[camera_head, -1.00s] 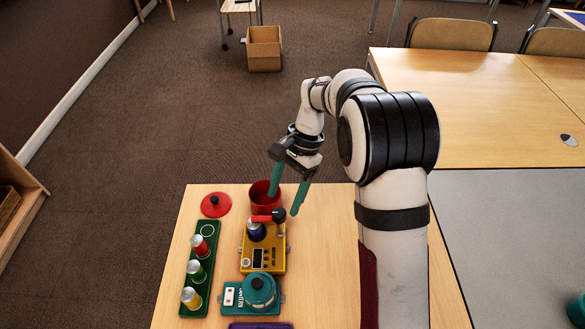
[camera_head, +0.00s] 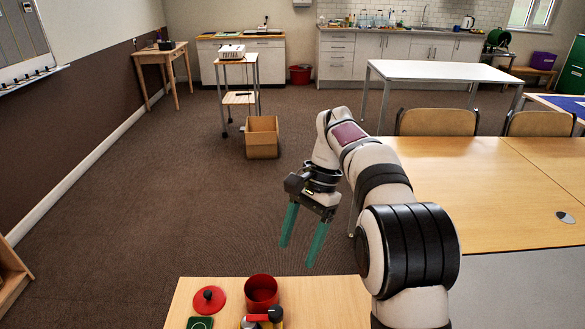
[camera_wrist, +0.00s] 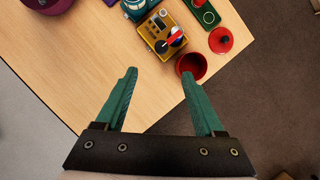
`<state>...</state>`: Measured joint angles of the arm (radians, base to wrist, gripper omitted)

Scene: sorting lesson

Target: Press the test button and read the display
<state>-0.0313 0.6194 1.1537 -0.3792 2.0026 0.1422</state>
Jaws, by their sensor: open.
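In the head view only the top of the tester's lever and black knob (camera_head: 275,314) shows at the bottom edge. My gripper (camera_head: 299,252) is open and empty, its two teal fingers apart and pointing down, high and beyond the table's far edge. In the wrist view its fingertips (camera_wrist: 158,73) are apart from the tester.
A red pot (camera_head: 262,292) and a red lid (camera_head: 209,299) stand near the table's far edge, by the tester. A green rack (camera_wrist: 206,13) and a teal device (camera_wrist: 135,8) flank the tester.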

